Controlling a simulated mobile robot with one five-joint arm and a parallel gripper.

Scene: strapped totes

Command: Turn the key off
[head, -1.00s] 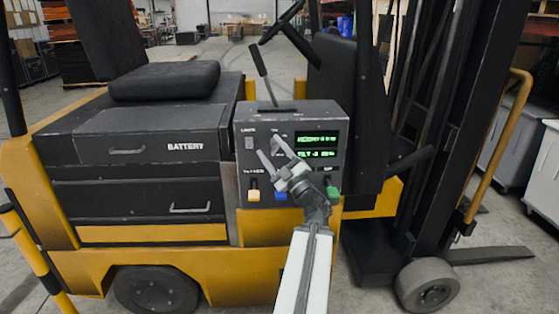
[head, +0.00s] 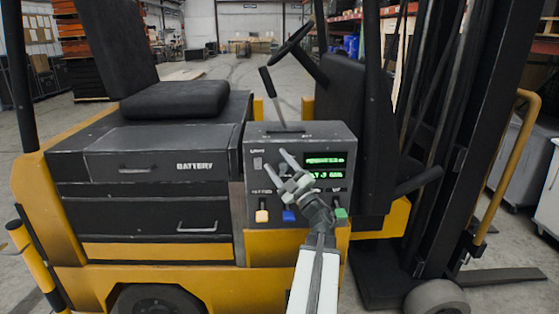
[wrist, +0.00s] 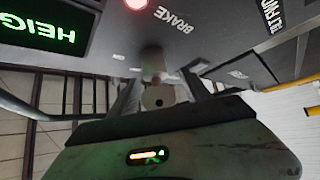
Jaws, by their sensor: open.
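The grey control panel (head: 349,138) of a yellow and black forklift stands in the middle of the head view. My gripper (head: 279,163) is in front of it, fingers apart and pointing up and left. My gripper and arm cover part of the panel, and I cannot make out the key in the head view. In the wrist view, a pale piece with a dark hole, which looks like the key (wrist: 158,97), lies between the open fingers of my gripper (wrist: 160,98). Behind it is a pale round fitting on the panel. I cannot tell whether the fingers touch it.
A lever (head: 271,95) stands on top. A red light (wrist: 136,3) shows near the BRAKE label. The mast (head: 440,130) is at right.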

